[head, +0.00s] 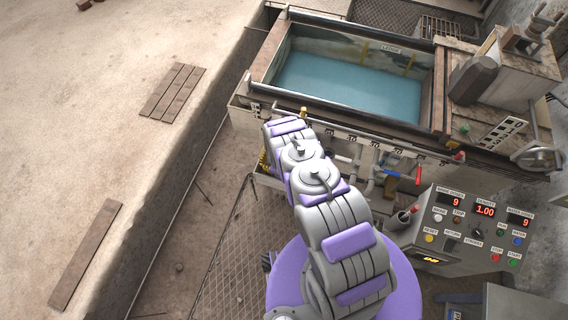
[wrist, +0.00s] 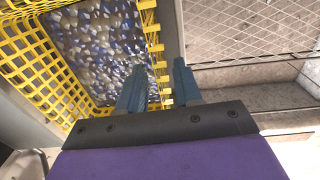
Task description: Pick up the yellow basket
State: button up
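The yellow basket (wrist: 152,30) fills the upper left of the wrist view. Its sides are open yellow mesh, and blue, white and brown stones lie inside it. My gripper (wrist: 157,72) is open, with its two blue fingers apart. The basket's right side runs through the gap between the fingers in this view. I cannot tell whether either finger touches it. In the head view my arm hides the gripper and most or all of the basket. A small yellow patch beside the arm may be part of it.
A tank of blue water (head: 350,85) stands beyond my arm. Pipes and valves run along its front. A control panel (head: 470,230) with red displays stands at the right. A concrete ledge (head: 90,150) with wooden planks lies at the left. Metal mesh (wrist: 250,45) shows at the wrist view's right.

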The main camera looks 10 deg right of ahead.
jog(key=shift+c, duration=0.3)
grip_shut()
jog(key=shift+r, duration=0.15)
dwell(0.3)
